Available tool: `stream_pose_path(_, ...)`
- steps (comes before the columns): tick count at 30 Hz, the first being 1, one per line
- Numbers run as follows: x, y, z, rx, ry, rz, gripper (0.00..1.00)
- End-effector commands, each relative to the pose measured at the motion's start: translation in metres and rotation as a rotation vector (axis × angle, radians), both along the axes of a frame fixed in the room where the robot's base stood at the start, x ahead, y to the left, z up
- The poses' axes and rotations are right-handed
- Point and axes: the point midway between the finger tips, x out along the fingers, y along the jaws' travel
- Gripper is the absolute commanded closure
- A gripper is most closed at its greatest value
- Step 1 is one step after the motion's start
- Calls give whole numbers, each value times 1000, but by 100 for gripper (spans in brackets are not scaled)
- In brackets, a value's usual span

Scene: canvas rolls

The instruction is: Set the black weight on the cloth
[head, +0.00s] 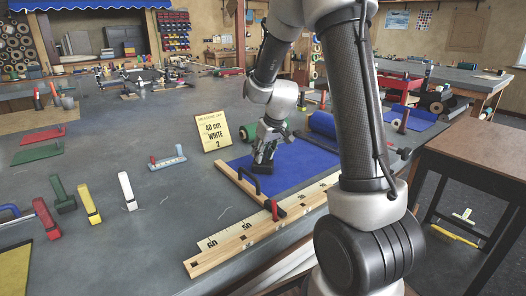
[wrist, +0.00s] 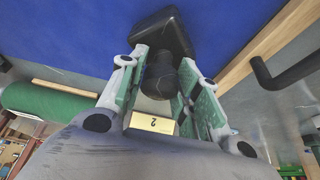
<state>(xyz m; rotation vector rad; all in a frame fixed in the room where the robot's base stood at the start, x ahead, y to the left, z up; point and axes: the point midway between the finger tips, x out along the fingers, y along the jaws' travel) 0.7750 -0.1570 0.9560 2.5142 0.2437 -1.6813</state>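The blue cloth (head: 300,172) lies flat on the grey table, with its roll (head: 323,124) at the far right end. The black weight (head: 262,169) is at the cloth's left part, upright under my gripper (head: 268,151). In the wrist view its dark base (wrist: 165,32) appears against the blue cloth (wrist: 70,35). My gripper's fingers (wrist: 160,85) stand on both sides of the weight's round knob and look closed on it. The base looks on or very close to the cloth; I cannot tell whether it bears fully on it.
A wooden bar with a black handle (head: 249,180) lies along the cloth's left edge. A wooden ruler (head: 245,235) with a red clamp (head: 274,209) runs along the front. A card (head: 213,132) reading 40 cm WHITE 2 stands behind. Several coloured tools are at left.

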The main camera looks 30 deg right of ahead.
Motion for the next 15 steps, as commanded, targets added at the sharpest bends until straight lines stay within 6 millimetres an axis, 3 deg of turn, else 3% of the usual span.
stream_pose_path(3,0,0,0,0,-1,0,48)
stream_pose_path(15,-2,-1,10,0,-4,-1,48)
